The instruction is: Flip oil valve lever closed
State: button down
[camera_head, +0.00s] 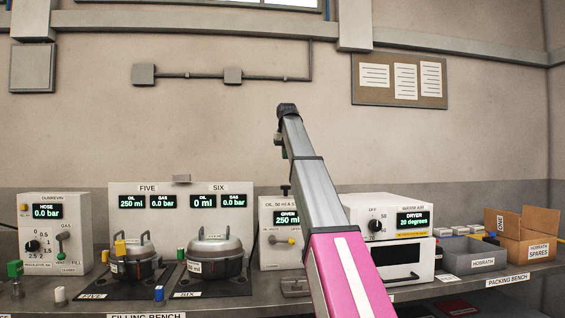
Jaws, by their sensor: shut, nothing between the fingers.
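The oil unit (266,214) is a pale box at the back of the bench, just left of my arm. Its label begins "OIL, 50 ml" and its green display (287,219) reads "GIVEN 250 ml". The right side of the unit is hidden behind my arm. My arm rises from the lower right to a dark joint at the top. My gripper cannot be made out; the arm may hide it.
Left of the unit, a panel (180,190) reads FIVE "250 ml" and SIX "0 ml". Two lidded metal vessels (136,260) (215,255) stand before it. A hose unit (58,266) is far left. Right are a white dryer (362,213), grey bins (450,262) and a cardboard box (513,252).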

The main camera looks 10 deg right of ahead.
aim_at(273, 240)
jog(key=k, duration=1)
